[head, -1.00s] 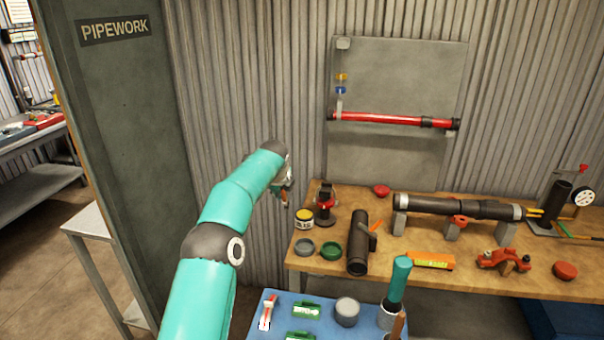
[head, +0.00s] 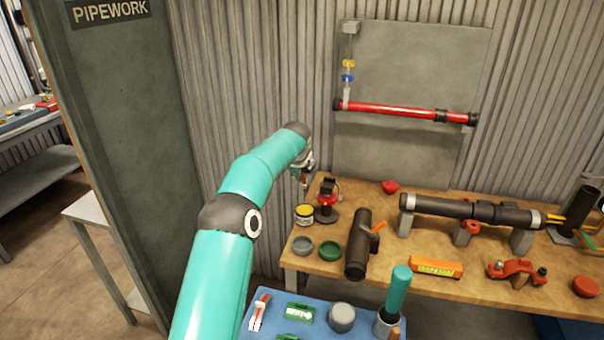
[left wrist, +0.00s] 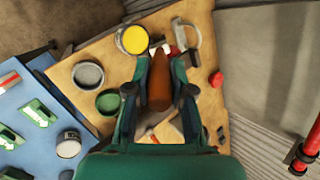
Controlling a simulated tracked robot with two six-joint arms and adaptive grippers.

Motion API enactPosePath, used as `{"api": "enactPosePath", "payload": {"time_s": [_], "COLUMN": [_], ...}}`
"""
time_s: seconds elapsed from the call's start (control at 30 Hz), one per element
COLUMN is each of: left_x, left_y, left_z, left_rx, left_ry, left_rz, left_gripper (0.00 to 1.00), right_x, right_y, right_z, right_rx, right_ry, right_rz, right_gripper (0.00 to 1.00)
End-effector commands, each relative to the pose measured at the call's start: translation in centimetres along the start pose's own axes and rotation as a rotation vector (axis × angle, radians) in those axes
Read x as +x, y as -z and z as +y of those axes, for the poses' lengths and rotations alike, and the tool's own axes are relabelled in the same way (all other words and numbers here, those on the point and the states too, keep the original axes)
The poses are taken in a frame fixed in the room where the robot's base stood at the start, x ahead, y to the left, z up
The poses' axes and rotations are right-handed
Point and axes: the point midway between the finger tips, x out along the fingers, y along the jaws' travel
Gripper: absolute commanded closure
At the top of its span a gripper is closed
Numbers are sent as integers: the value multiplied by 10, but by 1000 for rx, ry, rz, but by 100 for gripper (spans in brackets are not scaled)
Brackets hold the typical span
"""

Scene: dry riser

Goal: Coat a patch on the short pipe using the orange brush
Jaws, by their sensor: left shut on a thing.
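The short pipe (head: 358,245), dark, lies on the wooden bench with an orange piece at its right side. In the left wrist view it is mostly hidden behind my gripper. My left gripper (head: 304,178) is raised above the bench's back left corner, up and left of the short pipe. In the left wrist view its fingers (left wrist: 160,56) are shut on an orange-brown handle (left wrist: 159,88), which looks like the orange brush.
A grey pot (head: 302,246) and a green pot (head: 329,251) stand left of the short pipe. A red and black fitting (head: 327,200) stands behind. A long pipe (head: 465,207) rests on supports at right. A blue surface (head: 285,322) in front holds several items.

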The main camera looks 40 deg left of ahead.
Motion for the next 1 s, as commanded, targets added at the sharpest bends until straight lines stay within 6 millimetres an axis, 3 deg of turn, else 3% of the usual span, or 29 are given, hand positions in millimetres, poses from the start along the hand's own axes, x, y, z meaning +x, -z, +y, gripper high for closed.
{"api": "enactPosePath", "payload": {"time_s": [0.5,0.77,1.0], "left_x": [18,42,48], "left_y": [3,13,15], "left_z": [14,30,34], "left_rx": [-4,-4,-5], "left_ry": [-4,-3,-2], "left_rz": [-2,-2,-3], "left_gripper": [100,100,100], "right_x": [0,19,28], "right_y": [0,0,0], "right_z": [0,7,10], "right_rx": [0,0,0], "right_ry": [0,0,0], "right_rz": [0,0,0], "right_gripper": [60,60,60]}}
